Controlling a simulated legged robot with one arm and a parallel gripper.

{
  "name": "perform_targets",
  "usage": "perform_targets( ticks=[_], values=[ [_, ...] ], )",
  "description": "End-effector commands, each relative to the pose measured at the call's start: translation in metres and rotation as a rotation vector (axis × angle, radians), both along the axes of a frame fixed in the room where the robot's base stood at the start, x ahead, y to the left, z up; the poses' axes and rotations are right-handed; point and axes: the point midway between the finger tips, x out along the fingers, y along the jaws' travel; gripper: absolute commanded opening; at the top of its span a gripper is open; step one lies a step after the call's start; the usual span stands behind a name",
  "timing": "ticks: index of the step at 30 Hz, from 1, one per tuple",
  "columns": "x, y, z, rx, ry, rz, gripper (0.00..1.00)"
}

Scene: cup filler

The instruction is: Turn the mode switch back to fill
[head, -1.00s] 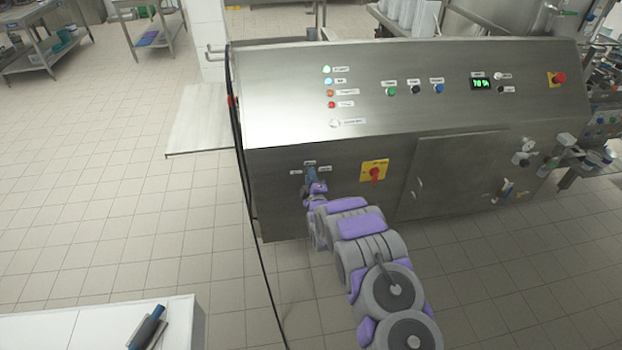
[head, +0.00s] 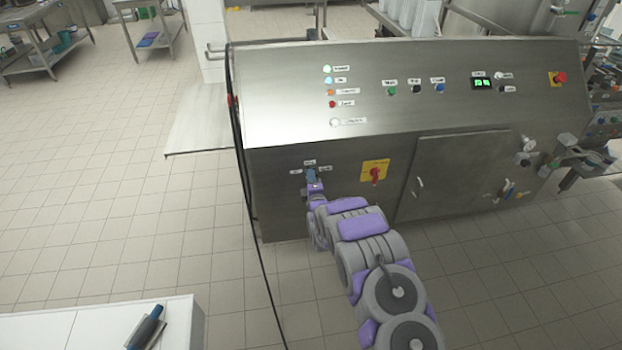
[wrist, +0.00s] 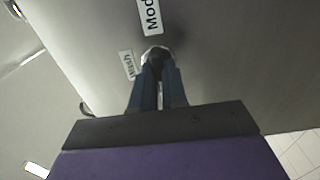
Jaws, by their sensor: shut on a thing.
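The mode switch (wrist: 158,52) is a round metallic knob on the steel front of the machine, mostly covered by my fingers. In the wrist view, a label starting "Mod" (wrist: 150,16) is above it and a "Wash" label (wrist: 127,64) is at its upper left. My gripper (wrist: 157,68) has blue fingers closed around the knob. In the head view, my gripper (head: 311,176) is at the lower left of the machine front, between small labels. Which way the switch points is hidden.
A red rotary switch on a yellow plate (head: 375,173) is to the right of my gripper. Above it, the sloped panel (head: 430,115) carries lamps, buttons and a green display (head: 482,84). A black cable (head: 240,150) hangs at the machine's left edge. Open tiled floor lies left.

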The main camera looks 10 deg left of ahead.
Motion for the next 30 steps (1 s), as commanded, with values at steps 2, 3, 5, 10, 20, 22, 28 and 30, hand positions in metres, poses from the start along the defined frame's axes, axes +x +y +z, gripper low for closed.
perform_targets(
  ticks=[2,3,5,10,20,22,28,30],
  values=[
    [-0.002,0.002,-0.004,-0.004,0.007,0.004,0.0],
    [-0.002,0.002,-0.004,-0.004,0.007,0.004,0.0],
    [-0.002,0.002,-0.004,-0.004,0.007,0.004,0.0],
    [-0.002,0.002,-0.003,-0.003,0.007,0.004,0.26],
    [-0.002,0.0,-0.001,-0.001,0.002,0.001,0.38],
    [-0.003,-0.001,0.0,0.0,0.002,0.001,0.38],
    [-0.016,-0.004,0.0,-0.001,0.005,0.001,0.38],
    [-0.024,-0.006,0.002,0.0,0.001,0.002,0.38]
  ],
)
